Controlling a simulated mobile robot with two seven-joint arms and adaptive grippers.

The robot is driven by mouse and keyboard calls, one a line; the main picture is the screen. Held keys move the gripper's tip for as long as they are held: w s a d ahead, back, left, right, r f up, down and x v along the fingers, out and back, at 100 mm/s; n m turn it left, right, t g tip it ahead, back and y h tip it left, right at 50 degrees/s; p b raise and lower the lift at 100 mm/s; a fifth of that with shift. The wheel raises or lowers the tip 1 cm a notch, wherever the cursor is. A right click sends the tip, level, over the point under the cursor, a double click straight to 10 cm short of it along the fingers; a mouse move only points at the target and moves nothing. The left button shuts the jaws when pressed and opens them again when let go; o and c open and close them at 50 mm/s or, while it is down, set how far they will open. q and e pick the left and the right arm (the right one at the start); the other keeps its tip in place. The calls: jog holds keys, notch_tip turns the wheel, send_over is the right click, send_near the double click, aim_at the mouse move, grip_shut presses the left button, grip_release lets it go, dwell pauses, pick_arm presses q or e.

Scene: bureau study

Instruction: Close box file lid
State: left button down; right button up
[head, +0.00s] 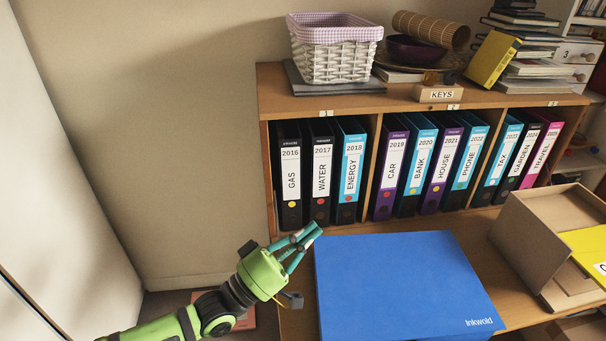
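A blue box file (400,285) marked "Inkwold" lies on the wooden desk at the lower middle of the head view. Its broad lid faces up and looks flat and down. The near-left part is cut off by the picture's bottom edge, so I cannot tell whether the lid is fully closed there. My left gripper (315,231) is beside the far left corner of the box file. Its teal fingers come together at the tips with nothing seen between them. I cannot tell whether the tips touch the box. My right gripper is out of view.
A shelf of labelled binders (350,170) stands behind the box file. An open cardboard box (520,245) with a yellow item (590,250) is on the right. A white basket (335,60), books and a "KEYS" box (438,94) sit on top. A pale panel (60,190) stands at left.

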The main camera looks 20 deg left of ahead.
pick_arm(q)
jog(key=s+d+f+m+g+h+b, duration=0.2)
jog(key=s+f+m+h+b, duration=0.3)
jog(key=f+m+h+b, duration=0.1)
jog(key=shift+d+f+m+b, duration=0.35)
jog(key=shift+f+m+b, duration=0.5)
jog(key=shift+m+b, duration=0.35)
jog(key=s+a, duration=0.9)
jog(key=shift+a+f, duration=0.2)
jog(key=shift+f, duration=0.15)
